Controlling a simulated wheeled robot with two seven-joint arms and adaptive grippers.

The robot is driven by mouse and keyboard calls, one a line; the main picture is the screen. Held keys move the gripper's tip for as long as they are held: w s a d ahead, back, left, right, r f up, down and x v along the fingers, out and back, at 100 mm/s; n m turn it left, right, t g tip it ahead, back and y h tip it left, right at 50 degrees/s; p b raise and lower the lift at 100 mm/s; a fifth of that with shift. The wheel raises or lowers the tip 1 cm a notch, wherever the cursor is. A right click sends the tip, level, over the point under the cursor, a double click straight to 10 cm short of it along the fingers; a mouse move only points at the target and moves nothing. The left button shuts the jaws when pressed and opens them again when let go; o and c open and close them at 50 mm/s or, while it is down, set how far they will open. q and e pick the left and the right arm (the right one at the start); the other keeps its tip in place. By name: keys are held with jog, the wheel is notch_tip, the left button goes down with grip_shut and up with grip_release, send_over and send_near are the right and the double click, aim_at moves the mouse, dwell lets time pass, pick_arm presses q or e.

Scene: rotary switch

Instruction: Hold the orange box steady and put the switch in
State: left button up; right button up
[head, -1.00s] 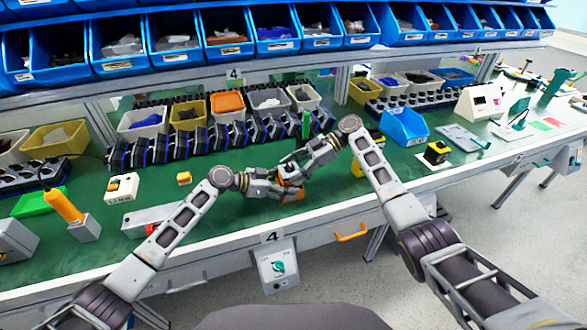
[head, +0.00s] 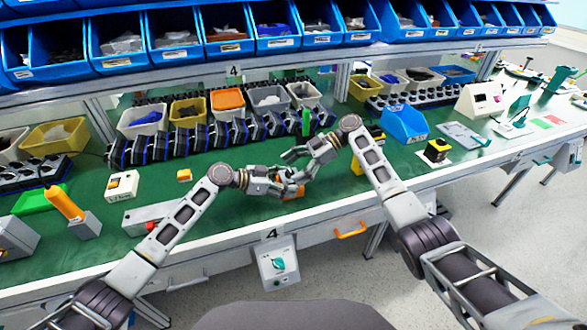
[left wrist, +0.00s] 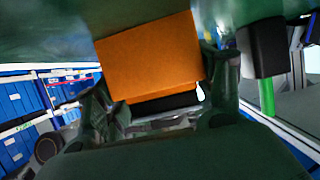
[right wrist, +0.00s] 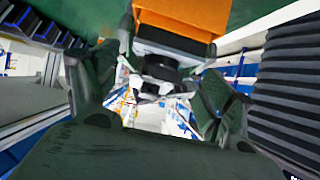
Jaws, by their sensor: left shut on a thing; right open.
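The orange box (head: 291,190) is above the green bench near its front edge. It also shows in the left wrist view (left wrist: 150,58) and at the top of the right wrist view (right wrist: 190,14). My left gripper (head: 280,187) is shut on it, with a finger on each side. My right gripper (head: 298,166) is open beside the box. In the right wrist view a dark part (right wrist: 168,48) lies against the orange box, between my spread right fingers and apart from them. It may be the switch; I cannot tell how deep it sits.
Bins on a dark rack (head: 215,137) stand behind the grippers. A small yellow-orange block (head: 184,175) and a white button box (head: 122,186) are on the left. A blue bin (head: 404,124) stands to the right. Some green bench (head: 228,160) is clear.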

jog(key=v, duration=0.7)
jog(key=shift+d+r, duration=0.15)
jog(key=shift+w, duration=0.1)
dwell(0.4)
pick_arm(q)
jog(key=o, duration=1.1)
jog(key=shift+c, duration=0.2)
jog(key=shift+a, duration=0.1)
jog(key=shift+v, duration=5.95)
